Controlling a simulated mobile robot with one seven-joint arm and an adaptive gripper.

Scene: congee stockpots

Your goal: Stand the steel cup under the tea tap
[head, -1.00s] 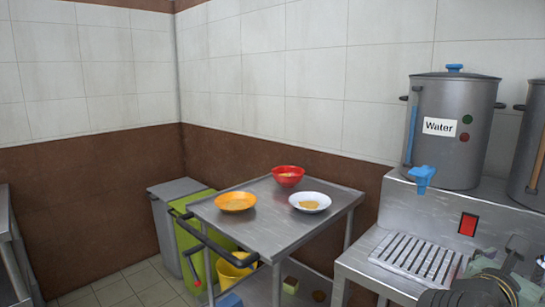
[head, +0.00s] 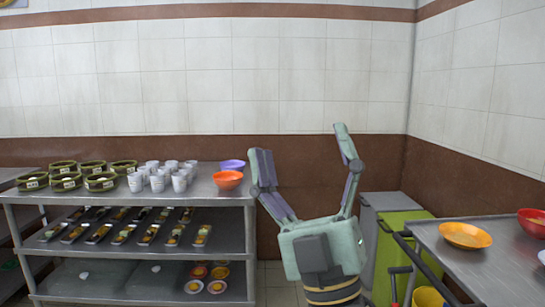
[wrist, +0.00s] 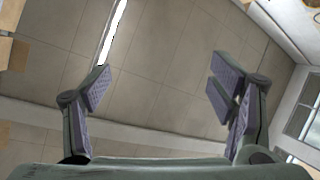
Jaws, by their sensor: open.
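My gripper (head: 303,156) is raised in the middle of the head view, fingers pointing up and spread wide. It is open and empty, with a wall behind it. In the wrist view my gripper (wrist: 162,80) also shows open, with only ceiling beyond its fingers. Several pale cups (head: 160,178) stand upright in a cluster on the top of a steel shelf rack (head: 120,277), left of my gripper and well apart from it. I cannot tell whether any of them is steel. The tea tap is not in view.
An orange bowl (head: 228,180), a purple bowl (head: 231,164) and several dark green bowls (head: 65,182) share the rack top. Filled trays (head: 123,234) sit below. Green and grey bins (head: 390,199) stand behind my gripper. A steel trolley (head: 495,275) with dishes is at right.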

